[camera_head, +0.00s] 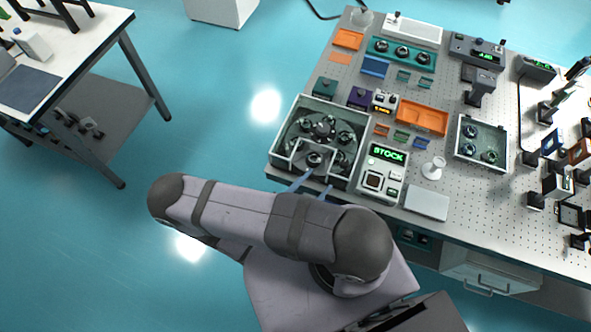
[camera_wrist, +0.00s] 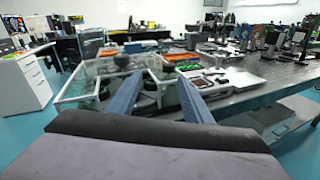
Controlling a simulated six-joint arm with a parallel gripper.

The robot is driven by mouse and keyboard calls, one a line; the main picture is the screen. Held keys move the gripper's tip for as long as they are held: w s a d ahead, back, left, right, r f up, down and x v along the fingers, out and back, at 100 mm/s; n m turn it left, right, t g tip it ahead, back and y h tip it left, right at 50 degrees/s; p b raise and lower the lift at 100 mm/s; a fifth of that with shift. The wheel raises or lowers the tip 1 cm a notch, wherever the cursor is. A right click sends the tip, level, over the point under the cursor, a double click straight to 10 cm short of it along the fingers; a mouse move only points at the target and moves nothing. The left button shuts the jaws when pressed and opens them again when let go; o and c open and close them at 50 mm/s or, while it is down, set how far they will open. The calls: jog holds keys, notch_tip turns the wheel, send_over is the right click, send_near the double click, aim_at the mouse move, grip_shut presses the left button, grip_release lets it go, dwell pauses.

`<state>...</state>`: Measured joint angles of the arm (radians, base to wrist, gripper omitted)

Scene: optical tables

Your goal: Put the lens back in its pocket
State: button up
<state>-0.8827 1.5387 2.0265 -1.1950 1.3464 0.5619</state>
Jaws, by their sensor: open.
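A grey square box (camera_head: 283,150) at the near left of the optical table holds a round carousel with several dark round lenses in its pockets. One lens (camera_head: 314,158) sits at the carousel's near side, inside a pale frame. I cannot tell which lens is the task's one, or which pocket is empty. My gripper (camera_wrist: 160,78) is open, its two blue fingers apart and pointing at the box from the near side. In the head view its fingers (camera_head: 312,186) show at the box's near edge, just short of the near lens. I see nothing held between them.
A device with a green STOCK display (camera_head: 388,153) stands right of the box. A white stand (camera_head: 433,168) and a pale flat plate (camera_head: 427,202) are further right. A grey tray with lenses (camera_head: 460,151), orange trays (camera_head: 423,117) and optical mounts crowd the table behind.

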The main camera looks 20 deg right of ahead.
jog(key=s+a+r+m+g+y, duration=0.2)
jog(key=s+r+m+g+y, duration=0.6)
jog(key=m+g, duration=0.5)
jog(key=w+a+r+m+t+y, duration=0.4)
jog(key=w+r+m+t+y, duration=0.1)
jog(key=w+r+m+y, duration=0.1)
jog(key=shift+a+r+m+y, duration=0.3)
jog(key=shift+r+m+y, duration=0.65)
jog(key=shift+r, duration=0.7)
jog(key=shift+f, duration=0.1)
notch_tip(320, 180, down, 55)
jog(key=b, duration=5.5)
